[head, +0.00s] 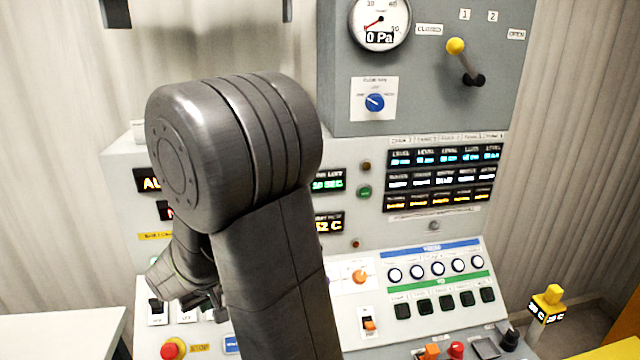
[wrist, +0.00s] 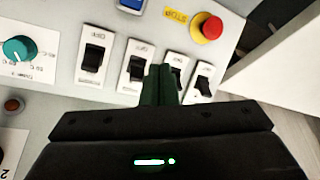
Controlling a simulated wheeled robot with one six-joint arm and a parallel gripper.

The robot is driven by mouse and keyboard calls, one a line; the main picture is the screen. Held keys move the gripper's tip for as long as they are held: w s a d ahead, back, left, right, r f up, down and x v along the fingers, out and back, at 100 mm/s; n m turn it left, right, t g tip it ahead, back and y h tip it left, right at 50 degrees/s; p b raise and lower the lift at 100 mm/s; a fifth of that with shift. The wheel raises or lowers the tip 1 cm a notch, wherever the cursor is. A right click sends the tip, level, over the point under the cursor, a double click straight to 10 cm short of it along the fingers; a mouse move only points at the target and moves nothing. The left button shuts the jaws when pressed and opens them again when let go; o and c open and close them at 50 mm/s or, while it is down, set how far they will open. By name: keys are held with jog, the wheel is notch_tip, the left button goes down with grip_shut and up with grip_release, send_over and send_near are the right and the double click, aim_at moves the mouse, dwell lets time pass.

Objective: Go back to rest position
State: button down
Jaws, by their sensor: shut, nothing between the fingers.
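My gripper (wrist: 161,84) shows in the wrist view with its two dark green fingers together and nothing between them. It is over the lower left of the control panel, in front of a row of black rocker switches (wrist: 95,57). The fingertips overlap the switches in the picture; I cannot tell if they touch one. In the head view my grey arm fills the middle left and hides much of the panel, and the fingertips are not clear there.
A red stop button (wrist: 211,27) on a yellow base is near the switches, and a teal knob (wrist: 18,49) is at left. A lever with a yellow ball (head: 456,46), a gauge (head: 380,22) and displays (head: 445,178) are at right. A white table (head: 80,335) is at lower left.

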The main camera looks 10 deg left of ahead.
jog(key=shift+w+d+b+x, duration=0.15)
jog(key=shift+b+x, duration=0.1)
jog(key=shift+x, duration=0.65)
jog(key=shift+w+d+b+x, duration=0.15)
jog(key=shift+b+x, duration=0.15)
jog(key=shift+x, duration=0.6)
jog(key=shift+w+d+b+x, duration=0.15)
jog(key=shift+b+x, duration=0.1)
jog(key=shift+x, duration=0.7)
